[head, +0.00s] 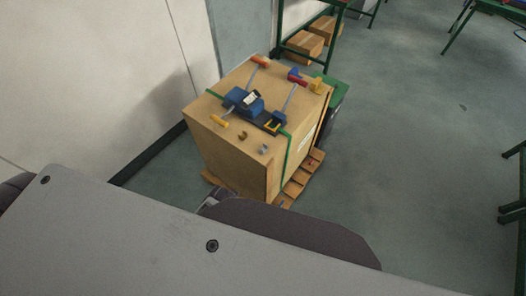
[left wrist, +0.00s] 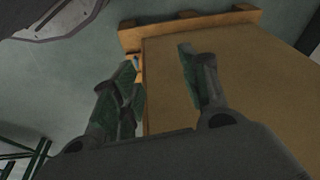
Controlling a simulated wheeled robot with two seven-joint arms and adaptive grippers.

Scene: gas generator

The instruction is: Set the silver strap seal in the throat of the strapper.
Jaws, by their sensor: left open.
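The silver strap seal (head: 264,149) is a small grey piece lying on top of the large box (head: 225,153), near its front corner. The strapper (head: 243,101) is a blue tool with a dark base on the box top, along the green strap (head: 287,150). Its throat is too small to make out. In the left wrist view my left gripper (left wrist: 157,65) is open and empty, with its fingers in front of the box side (left wrist: 230,75). The seal and strapper are not in that view. My right gripper is in neither view.
A brass-coloured seal (head: 242,135) lies near the silver one. Yellow, orange and red-handled tools lie about the box top. The box stands on a wooden pallet (head: 298,182). A wall (head: 110,75) is close on the left; open floor (head: 410,140) lies to the right.

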